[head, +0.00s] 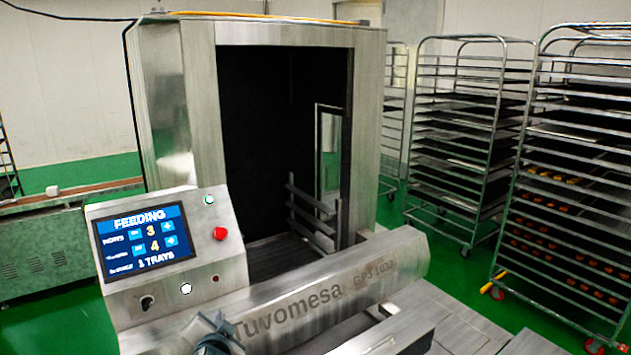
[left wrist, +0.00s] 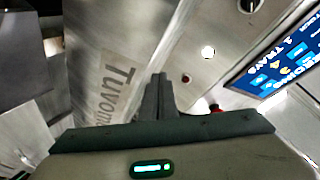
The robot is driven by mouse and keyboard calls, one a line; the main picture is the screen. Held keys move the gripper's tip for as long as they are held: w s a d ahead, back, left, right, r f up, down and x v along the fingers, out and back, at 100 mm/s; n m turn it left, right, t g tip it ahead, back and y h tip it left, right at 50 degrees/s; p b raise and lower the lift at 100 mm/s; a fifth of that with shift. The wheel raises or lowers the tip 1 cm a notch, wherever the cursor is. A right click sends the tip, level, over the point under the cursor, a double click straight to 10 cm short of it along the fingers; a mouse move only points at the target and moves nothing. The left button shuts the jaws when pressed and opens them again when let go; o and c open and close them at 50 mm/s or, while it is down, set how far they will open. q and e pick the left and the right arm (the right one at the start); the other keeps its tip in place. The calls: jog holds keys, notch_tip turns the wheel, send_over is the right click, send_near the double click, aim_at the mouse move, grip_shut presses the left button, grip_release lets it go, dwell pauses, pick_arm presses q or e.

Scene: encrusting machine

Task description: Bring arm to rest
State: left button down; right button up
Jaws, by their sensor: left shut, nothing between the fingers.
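My left gripper (head: 212,330) shows at the bottom edge of the head view, in front of the steel machine's lower beam. In the left wrist view the two dark fingers (left wrist: 158,88) are together, with nothing between them. The control panel (head: 165,255) has a blue screen reading FEEDING, a red button (head: 219,233) and several smaller knobs. In the left wrist view the screen (left wrist: 278,58) is at the upper right, and the lettered beam (left wrist: 115,85) is left of the fingers. My right gripper is not in view.
The machine's frame (head: 200,100) surrounds a dark opening behind the panel and the beam (head: 330,285). Tray racks (head: 470,140) stand at the right, one holding brown pieces. A metal conveyor (head: 55,240) stands at the left. Green floor shows between them.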

pick_arm(q)
jog(key=s+f+n+g+h, duration=0.1)
jog(key=s+f+g, duration=0.2)
jog(key=s+f, duration=0.7)
jog(key=s+f+n+g+h, duration=0.15)
jog(key=s+f, duration=0.55)
jog(key=s, duration=0.7)
jog(key=s+f+n+g, duration=0.25)
jog(key=s+g, duration=0.25)
jog(key=s, duration=1.8)
notch_tip(320, 180, down, 32)
jog(key=d+f+g+b, duration=0.1)
jog(key=b, duration=0.4)
jog(key=s+a+f+g+b, duration=0.1)
jog(key=s+f+b, duration=0.1)
jog(key=s+f, duration=0.7)
jog(key=s+a+f+b, duration=0.2)
jog(key=s+f, duration=0.8)
jog(key=f, duration=0.4)
jog(key=shift+m+g+h, duration=0.35)
jog(key=shift+m, duration=0.05)
jog(key=shift+a, duration=0.1)
